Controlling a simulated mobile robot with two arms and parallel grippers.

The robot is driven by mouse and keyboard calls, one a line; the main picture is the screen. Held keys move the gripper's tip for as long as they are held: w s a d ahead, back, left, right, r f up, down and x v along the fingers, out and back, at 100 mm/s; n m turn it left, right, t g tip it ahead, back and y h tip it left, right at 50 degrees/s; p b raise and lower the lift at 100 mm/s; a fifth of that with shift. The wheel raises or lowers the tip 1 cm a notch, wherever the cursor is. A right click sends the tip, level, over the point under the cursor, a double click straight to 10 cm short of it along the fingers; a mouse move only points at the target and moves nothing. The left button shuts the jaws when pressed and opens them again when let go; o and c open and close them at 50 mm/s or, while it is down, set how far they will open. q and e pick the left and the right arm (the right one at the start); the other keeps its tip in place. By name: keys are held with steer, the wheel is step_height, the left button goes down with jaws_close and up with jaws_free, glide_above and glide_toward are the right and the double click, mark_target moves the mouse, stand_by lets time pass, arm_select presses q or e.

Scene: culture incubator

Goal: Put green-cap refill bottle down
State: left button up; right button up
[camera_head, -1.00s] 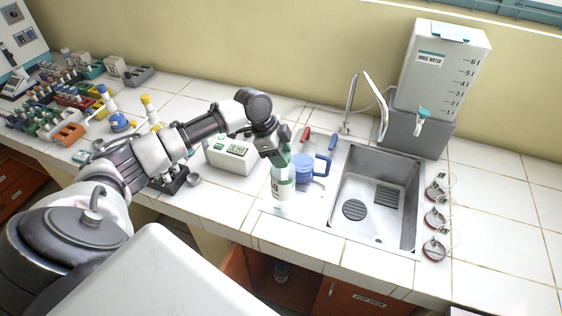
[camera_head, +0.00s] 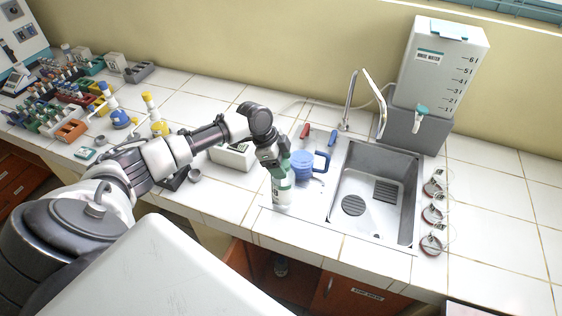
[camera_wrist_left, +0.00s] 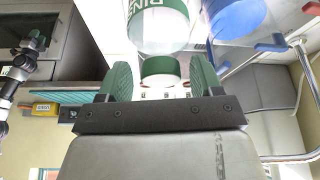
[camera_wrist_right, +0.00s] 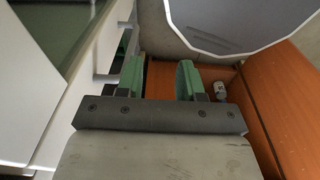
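The green-cap refill bottle (camera_head: 281,188), white with a green label band, stands upright on the counter left of the sink. My left gripper (camera_head: 275,152) is over its top. In the left wrist view, the green cap (camera_wrist_left: 161,70) lies between the two green fingers of my left gripper (camera_wrist_left: 161,82), with a narrow gap on each side, so the gripper looks open around it. My right gripper (camera_wrist_right: 161,80) is open and empty in the right wrist view, near the orange-brown cabinet; it is not in the head view.
A blue jug (camera_head: 302,166) stands close to the bottle's right, with red and blue handled tools behind. The sink (camera_head: 352,222) is farther right, below a white water tank (camera_head: 440,75). A white scale (camera_head: 232,155) is to the left. The front counter strip is clear.

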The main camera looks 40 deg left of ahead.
arm_select(q)
steer(key=b+v, duration=0.3)
steer(key=v, duration=0.9)
steer(key=shift+r+b, duration=0.2)
steer(key=shift+b, duration=0.2)
steer(key=shift+d+f, duration=0.1)
